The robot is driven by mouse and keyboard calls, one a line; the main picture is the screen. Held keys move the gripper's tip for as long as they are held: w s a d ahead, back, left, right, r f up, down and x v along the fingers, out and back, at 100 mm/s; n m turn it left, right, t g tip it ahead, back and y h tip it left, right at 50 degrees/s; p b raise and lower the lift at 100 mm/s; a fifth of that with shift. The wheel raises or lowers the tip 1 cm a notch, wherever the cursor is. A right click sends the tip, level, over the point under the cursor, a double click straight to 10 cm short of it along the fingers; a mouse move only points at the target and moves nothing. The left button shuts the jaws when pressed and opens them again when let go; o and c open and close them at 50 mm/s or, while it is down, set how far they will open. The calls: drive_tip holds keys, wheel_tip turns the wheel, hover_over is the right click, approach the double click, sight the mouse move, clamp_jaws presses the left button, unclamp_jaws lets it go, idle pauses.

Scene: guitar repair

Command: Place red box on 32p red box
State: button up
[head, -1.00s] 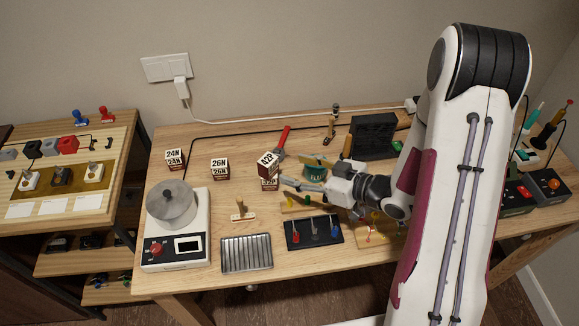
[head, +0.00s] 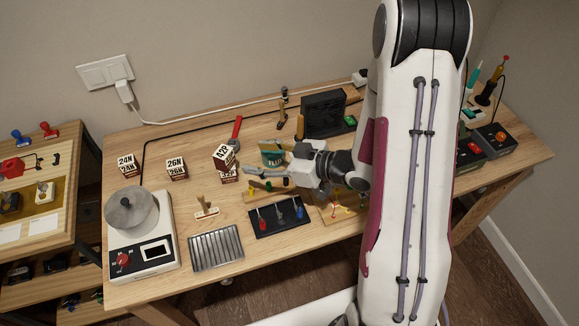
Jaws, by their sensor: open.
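A box with dark red sides and a white label that looks like 42P (head: 224,154) sits tilted on top of a similar box (head: 229,175) at the middle back of the wooden table. The lower box's label is partly covered and too small to read surely. The upper box looks turned a little against the lower one. My gripper (head: 263,173) is open, just right of the two boxes, with its fingers pointing left towards them. Nothing shows between the fingers. Whether a fingertip touches the lower box I cannot tell.
Two more box stacks, 24N (head: 127,165) and 26N (head: 176,168), stand to the left. A red-handled tool (head: 236,130) lies behind. Bare table lies between the stacks.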

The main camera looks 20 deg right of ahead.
drive_tip(key=w+d+r+m+h, duration=0.1)
drive_tip(key=w+d+r+h, duration=0.2)
drive_tip(key=d+r+h, duration=0.45)
drive_tip(key=s+d+r+m+h, duration=0.3)
drive_tip(key=s+d+r+m, duration=0.15)
drive_tip(key=r, duration=0.25)
drive_tip(key=s+a+r+m+g, duration=0.1)
drive_tip(key=s+a+r, duration=0.1)
drive_tip(key=s, duration=0.6)
drive_tip(key=s+a+r+m+g, duration=0.1)
drive_tip(key=s+a+r, duration=0.1)
drive_tip(key=s, duration=0.6)
drive_tip(key=s+a+r+m+g, duration=0.1)
drive_tip(key=s+a+r+g, duration=0.1)
drive_tip(key=s, duration=0.6)
drive_tip(key=shift+s+a+m+y, duration=0.15)
drive_tip(key=shift+a+m+y, duration=0.2)
drive_tip(key=shift+a, duration=0.3)
